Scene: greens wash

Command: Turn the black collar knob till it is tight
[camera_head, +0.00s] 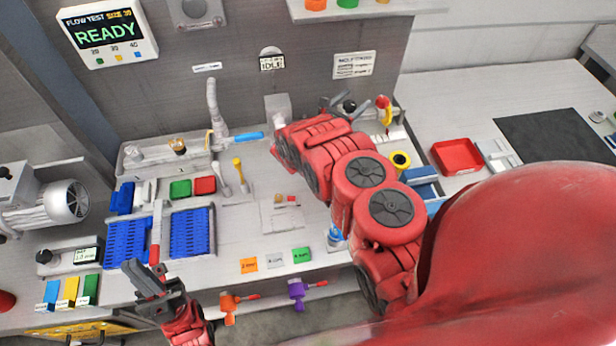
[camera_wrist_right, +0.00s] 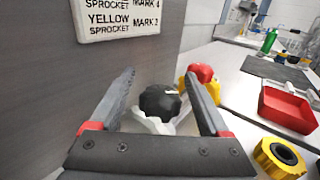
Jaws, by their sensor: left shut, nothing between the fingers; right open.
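The black collar knob (camera_wrist_right: 160,102) is a dark lobed knob on a pale mount, in the middle of the right wrist view. It also shows in the head view (camera_head: 348,106), beyond the end of my right arm. My right gripper (camera_wrist_right: 160,76) is open, with one finger on each side of the knob in the picture. I cannot tell whether either finger touches it. In the head view my own arm hides much of this gripper. My left gripper (camera_head: 150,274) is shut and empty, low at the left near the bench's front edge.
A red-topped yellow fitting (camera_wrist_right: 203,77) stands close right of the knob. A yellow ring with a dark centre (camera_wrist_right: 279,158) and a red tray (camera_wrist_right: 288,108) lie further right. A grey panel rises behind. Blue racks (camera_head: 190,232) sit on the bench's left.

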